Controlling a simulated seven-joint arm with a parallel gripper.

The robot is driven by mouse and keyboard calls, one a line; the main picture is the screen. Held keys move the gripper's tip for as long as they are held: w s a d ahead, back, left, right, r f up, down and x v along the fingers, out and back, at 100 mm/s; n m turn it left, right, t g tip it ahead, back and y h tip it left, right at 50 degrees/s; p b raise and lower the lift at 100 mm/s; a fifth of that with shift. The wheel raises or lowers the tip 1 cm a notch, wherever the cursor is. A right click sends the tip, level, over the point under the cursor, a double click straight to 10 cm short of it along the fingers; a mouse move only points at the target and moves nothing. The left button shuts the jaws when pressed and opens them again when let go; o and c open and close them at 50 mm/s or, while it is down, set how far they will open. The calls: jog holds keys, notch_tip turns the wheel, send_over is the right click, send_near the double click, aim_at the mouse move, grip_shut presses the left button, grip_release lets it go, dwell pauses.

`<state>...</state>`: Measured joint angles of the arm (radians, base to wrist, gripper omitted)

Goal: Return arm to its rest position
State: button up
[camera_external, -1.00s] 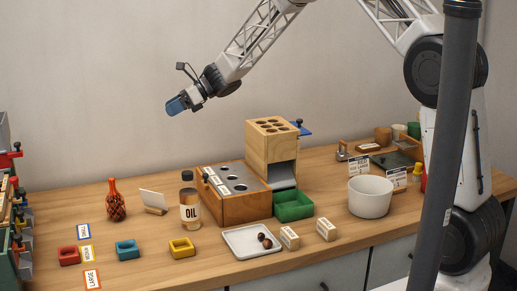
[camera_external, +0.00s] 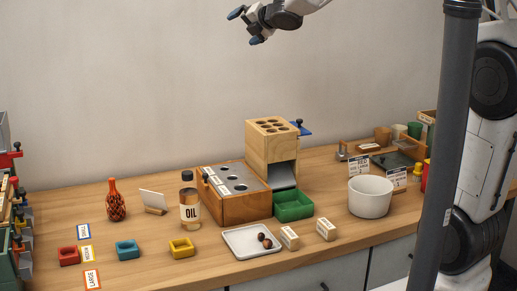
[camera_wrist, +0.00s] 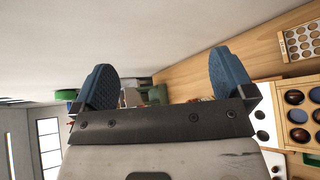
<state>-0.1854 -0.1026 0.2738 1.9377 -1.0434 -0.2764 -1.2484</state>
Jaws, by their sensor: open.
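My gripper (camera_external: 246,27) is high in front of the back wall at the top of the external view, well above the table and apart from everything on it. Its two blue fingertips are spread with nothing between them. In the wrist view my gripper (camera_wrist: 162,88) also shows open and empty, the blue pads wide apart. My arm reaches in from the upper right, and part of it is out of the picture. The wooden table (camera_external: 215,266) stands below.
A wooden block tower (camera_external: 270,146), an oil bottle (camera_external: 190,210), a white pot (camera_external: 370,197), a green tray (camera_external: 294,206) and a white tray (camera_external: 240,246) with dark chestnuts stand on the table. A dark grey post (camera_external: 452,120) crosses the right side. The air around my gripper is clear.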

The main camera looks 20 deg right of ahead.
jog(key=s+d+r+m+g+h, duration=0.1)
jog(key=s+d+r+m+h, duration=0.25)
jog(key=s+d+m, duration=0.65)
jog(key=s+d+r+m+g+h, duration=0.15)
jog(key=s+d+m+h, duration=0.25)
jog(key=s+d+m, duration=0.55)
jog(key=s+f+m+g+y, duration=0.1)
jog(key=s+f+m, duration=0.15)
jog(key=s, duration=0.75)
jog(key=s+f+m+g, duration=0.15)
jog(key=s+m, duration=0.25)
jog(key=s, duration=0.5)
jog(key=s+f+m+g+y, duration=0.15)
jog(key=s+m, duration=0.25)
jog(key=s, duration=0.6)
notch_tip(320, 180, down, 10)
jog(key=w+g+h, duration=0.1)
jog(key=g, duration=0.2)
jog(key=shift+a+r, duration=0.2)
jog(key=shift+w, duration=0.1)
dwell(2.1)
